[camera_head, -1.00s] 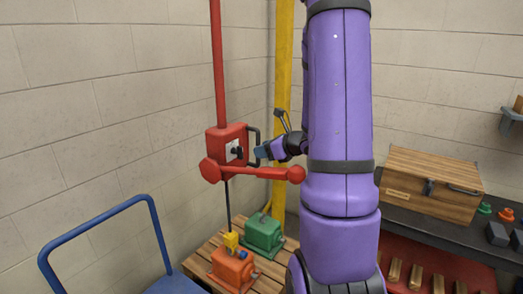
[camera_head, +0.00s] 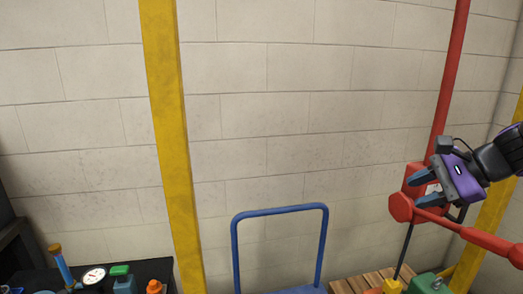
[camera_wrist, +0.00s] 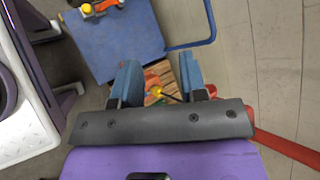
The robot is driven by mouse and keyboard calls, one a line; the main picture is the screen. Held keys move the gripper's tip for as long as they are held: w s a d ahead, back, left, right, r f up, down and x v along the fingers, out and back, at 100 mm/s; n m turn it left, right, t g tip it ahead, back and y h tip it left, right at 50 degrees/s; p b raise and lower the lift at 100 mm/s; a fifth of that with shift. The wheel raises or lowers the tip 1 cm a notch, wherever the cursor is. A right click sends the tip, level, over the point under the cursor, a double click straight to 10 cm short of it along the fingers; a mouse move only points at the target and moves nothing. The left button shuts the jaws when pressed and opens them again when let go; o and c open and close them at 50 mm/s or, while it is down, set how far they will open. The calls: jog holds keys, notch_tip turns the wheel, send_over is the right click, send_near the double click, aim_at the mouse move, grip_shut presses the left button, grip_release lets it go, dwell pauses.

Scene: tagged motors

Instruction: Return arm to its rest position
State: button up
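My gripper (camera_head: 418,190) is at the right of the head view, in front of the red hoist box (camera_head: 412,178). I cannot tell the gap between them. In the wrist view its two blue-grey fingers (camera_wrist: 160,72) stand apart with nothing held between them. Beyond and below the fingers, the wrist view shows an orange motor (camera_wrist: 152,80) on a wooden pallet (camera_wrist: 171,70). My arm enters the head view from the right edge, and most of it is out of frame.
The red hoist arm (camera_head: 460,230) reaches to the right below my gripper. A blue cart handle (camera_head: 280,211) stands left of the pallet (camera_head: 345,286). A green motor (camera_head: 428,284) sits low right.

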jog(key=s+a+r+n+h, duration=0.2)
jog(key=s+r+n+h, duration=0.1)
jog(key=s+n, duration=0.3)
jog(key=s+a+r+n+h, duration=0.3)
jog(key=s+n, duration=0.4)
jog(key=n, duration=0.3)
jog(key=shift+s+n+g+h, duration=0.2)
jog(key=shift+n+g+h, duration=0.2)
jog(key=shift+h, duration=0.4)
